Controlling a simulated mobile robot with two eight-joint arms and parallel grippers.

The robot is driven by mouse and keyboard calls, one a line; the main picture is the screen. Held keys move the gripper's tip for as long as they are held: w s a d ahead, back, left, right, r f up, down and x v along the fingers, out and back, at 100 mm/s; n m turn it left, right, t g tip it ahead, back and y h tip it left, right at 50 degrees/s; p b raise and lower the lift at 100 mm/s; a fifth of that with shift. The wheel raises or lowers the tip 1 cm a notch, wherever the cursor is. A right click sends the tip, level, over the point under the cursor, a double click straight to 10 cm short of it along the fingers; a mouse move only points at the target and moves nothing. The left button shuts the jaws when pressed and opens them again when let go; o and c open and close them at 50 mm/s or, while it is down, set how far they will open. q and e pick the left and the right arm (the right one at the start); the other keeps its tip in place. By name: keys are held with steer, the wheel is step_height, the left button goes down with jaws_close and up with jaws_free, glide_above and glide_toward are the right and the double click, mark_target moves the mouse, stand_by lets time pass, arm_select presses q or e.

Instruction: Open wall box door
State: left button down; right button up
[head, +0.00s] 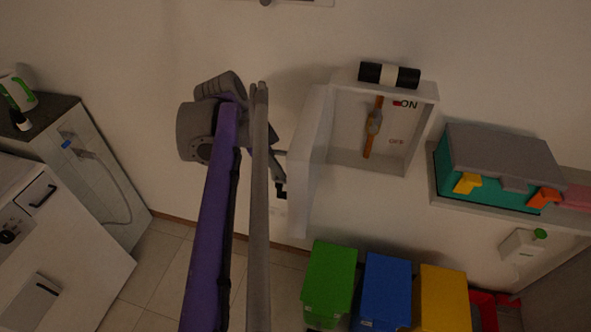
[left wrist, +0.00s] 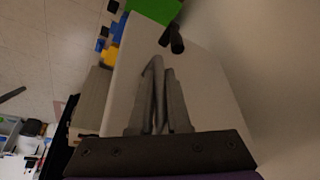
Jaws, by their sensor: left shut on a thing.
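The wall box (head: 425,125) is a white open-fronted box on the wall, with an orange lever (head: 368,140) and ON and OFF labels inside. Its white door (head: 312,165) stands swung out to the left, and the interior shows. The door (left wrist: 205,75) fills much of the left wrist view as a pale panel. A black door handle (head: 281,192) is on the door's left side; its end also shows in the left wrist view (left wrist: 176,42). My left gripper (head: 277,153) is at that side, its fingers (left wrist: 161,70) close together on the handle; the contact itself is hidden. My right gripper is not in view.
A black and white cylinder (head: 389,75) lies on top of the box. A teal case with a grey lid (head: 500,155) sits on a shelf at right. Green (head: 330,280), blue (head: 386,285) and yellow (head: 443,295) bins stand below. A counter (head: 45,130) is at left.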

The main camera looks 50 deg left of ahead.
arm_select(q)
steer(key=shift+s+a, duration=0.2)
steer(key=shift+a, duration=0.55)
steer(key=shift+s+a, duration=0.2)
steer(key=shift+a, duration=0.5)
steer(key=c, duration=0.9)
jaws_free()
steer(key=v, duration=1)
steer(key=shift+s+r+p, duration=0.15)
steer(key=shift+r+p, duration=0.15)
steer(key=shift+r, duration=0.1)
